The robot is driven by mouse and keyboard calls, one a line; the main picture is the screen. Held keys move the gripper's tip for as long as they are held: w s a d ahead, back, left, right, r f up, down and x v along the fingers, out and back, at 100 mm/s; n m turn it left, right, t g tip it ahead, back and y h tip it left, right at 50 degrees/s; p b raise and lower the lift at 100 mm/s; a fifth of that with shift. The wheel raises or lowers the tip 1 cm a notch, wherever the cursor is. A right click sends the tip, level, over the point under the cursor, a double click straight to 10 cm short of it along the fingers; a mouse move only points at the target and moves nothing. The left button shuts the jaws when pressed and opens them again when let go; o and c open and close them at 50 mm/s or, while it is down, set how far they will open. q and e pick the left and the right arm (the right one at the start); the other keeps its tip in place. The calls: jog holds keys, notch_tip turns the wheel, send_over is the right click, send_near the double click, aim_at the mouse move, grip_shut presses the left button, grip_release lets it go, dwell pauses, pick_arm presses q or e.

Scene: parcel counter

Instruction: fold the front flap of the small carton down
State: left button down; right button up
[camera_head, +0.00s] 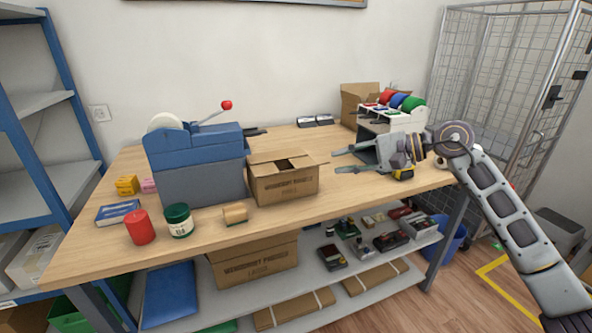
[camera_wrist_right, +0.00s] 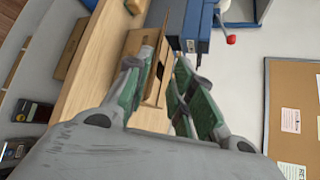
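The small carton (camera_head: 284,186) is a brown box with printing on its front, standing on the counter right of the blue machine. Its top shows flaps around a dark gap; a thin flap edge sticks out at its right. I cannot tell exactly how the front flap lies. My right gripper (camera_head: 338,162) is open and empty, to the right of the carton and pointing left at it, apart from it. In the right wrist view the carton (camera_wrist_right: 160,72) shows beyond and between the spread green-padded fingers (camera_wrist_right: 158,68). My left gripper is not in view.
The blue tape machine (camera_head: 200,165) stands close left of the carton. A small wooden block (camera_head: 235,213), green jar (camera_head: 178,221) and red can (camera_head: 139,227) are in front of the machine. A white rack with coloured rolls (camera_head: 392,115) stands behind my right gripper. Counter in front of the carton is clear.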

jog(key=shift+x, duration=6.8)
jog(key=shift+c, duration=0.5)
grip_shut()
